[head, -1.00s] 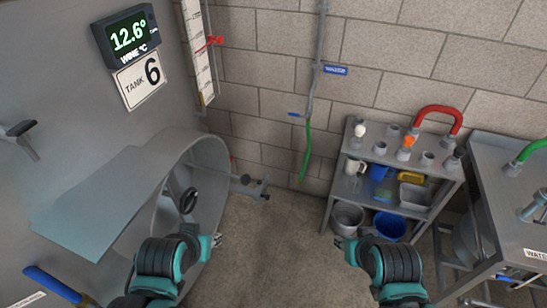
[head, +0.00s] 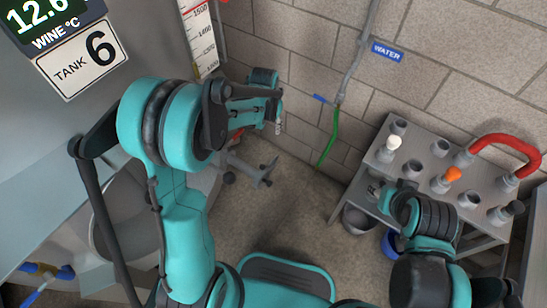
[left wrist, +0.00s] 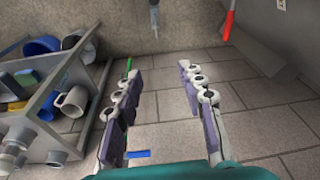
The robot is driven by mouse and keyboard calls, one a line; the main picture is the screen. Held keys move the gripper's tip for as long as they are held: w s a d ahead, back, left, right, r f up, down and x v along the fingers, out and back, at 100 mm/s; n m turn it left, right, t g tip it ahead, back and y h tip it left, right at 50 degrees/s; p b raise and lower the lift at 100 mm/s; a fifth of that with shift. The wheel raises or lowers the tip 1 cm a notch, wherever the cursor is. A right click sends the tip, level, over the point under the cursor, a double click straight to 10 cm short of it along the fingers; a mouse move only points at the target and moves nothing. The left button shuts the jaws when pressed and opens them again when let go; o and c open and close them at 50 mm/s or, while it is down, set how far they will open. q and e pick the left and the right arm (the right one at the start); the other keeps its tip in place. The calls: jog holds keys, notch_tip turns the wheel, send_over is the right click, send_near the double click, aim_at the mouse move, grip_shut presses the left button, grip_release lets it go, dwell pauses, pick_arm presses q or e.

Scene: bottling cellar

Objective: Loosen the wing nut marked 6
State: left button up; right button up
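The white plate reading TANK 6 (head: 80,58) is on the tank wall at the upper left in the head view. A grey winged fitting (head: 258,172) sticks out beside the round tank opening; I can read no number on it, so I cannot tell whether it is the wing nut marked 6. My left gripper (head: 279,122) is above and beyond this fitting, apart from it in the picture. In the left wrist view, the left gripper (left wrist: 157,76) is open, with nothing between its fingers. My right gripper (head: 375,191) is low by the shelf; its opening is unclear.
A grey shelf (head: 412,170) with cups and an orange-topped piece stands at the right; it also shows in the left wrist view (left wrist: 42,105). A green hose (head: 329,140) hangs on the block wall. The floor (head: 290,215) between tank and shelf is clear.

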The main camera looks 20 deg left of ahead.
pick_arm(q)
jog(key=g, duration=0.1)
send_over(273, 160)
notch_tip(273, 160, down, 8)
jog(key=f, duration=0.1)
jog(key=shift+m+g, duration=0.7)
jog(key=f, duration=1)
jog(key=shift+w, duration=0.2)
notch_tip(273, 160, down, 9)
jog(key=b, duration=0.2)
jog(key=shift+r+b, duration=0.15)
jog(key=shift+b, duration=0.2)
jog(key=shift+s+r, duration=0.1)
grip_shut()
